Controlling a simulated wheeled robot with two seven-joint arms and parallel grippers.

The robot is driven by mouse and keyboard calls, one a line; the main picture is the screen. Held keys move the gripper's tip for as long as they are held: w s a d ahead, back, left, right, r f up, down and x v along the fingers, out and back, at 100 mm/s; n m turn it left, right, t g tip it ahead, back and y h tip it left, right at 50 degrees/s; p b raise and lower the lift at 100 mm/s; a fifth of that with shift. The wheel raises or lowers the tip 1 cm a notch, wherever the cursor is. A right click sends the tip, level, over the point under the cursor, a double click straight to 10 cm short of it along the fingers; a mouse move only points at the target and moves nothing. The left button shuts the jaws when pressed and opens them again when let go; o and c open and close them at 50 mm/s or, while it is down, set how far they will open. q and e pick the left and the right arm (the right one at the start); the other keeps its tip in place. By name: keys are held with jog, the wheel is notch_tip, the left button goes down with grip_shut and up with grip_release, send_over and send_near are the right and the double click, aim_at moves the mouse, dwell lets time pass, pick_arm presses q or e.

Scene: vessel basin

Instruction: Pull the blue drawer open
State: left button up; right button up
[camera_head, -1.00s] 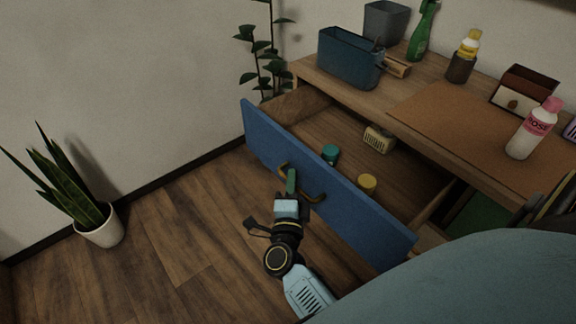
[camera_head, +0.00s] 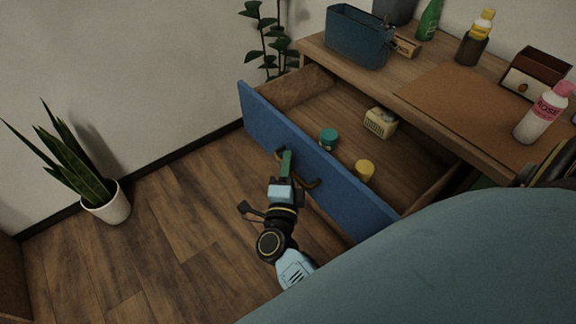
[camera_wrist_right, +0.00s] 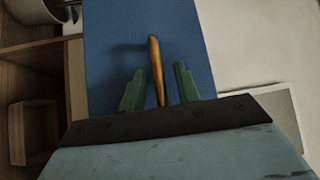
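The blue drawer (camera_head: 330,180) stands well out of the wooden desk, its inside showing. Its curved brass handle (camera_head: 313,184) is on the front panel. My right gripper (camera_head: 286,162) is at the handle, its green fingers straddling it. In the right wrist view, the handle (camera_wrist_right: 156,70) runs between the two fingers of the gripper (camera_wrist_right: 160,82), against the blue front (camera_wrist_right: 115,45); narrow gaps show beside it. The drawer moves along with this gripper. My left gripper is not in view.
The drawer holds a teal-lidded jar (camera_head: 328,138), a yellow-lidded jar (camera_head: 364,170) and a cream box (camera_head: 380,122). A blue bin (camera_head: 358,38) and a pink-capped bottle (camera_head: 543,115) stand on the desk. A potted plant (camera_head: 105,205) is at left. The floor (camera_head: 180,220) before the drawer is clear.

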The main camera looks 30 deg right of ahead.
jog(key=shift+s+a, duration=0.2)
jog(key=shift+s, duration=0.05)
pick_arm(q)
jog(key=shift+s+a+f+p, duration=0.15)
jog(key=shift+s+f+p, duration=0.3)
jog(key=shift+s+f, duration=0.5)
pick_arm(e)
jog(key=v, duration=1.1)
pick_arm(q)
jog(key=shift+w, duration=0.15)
pick_arm(e)
jog(key=shift+s+a, duration=0.15)
jog(key=shift+s, duration=0.05)
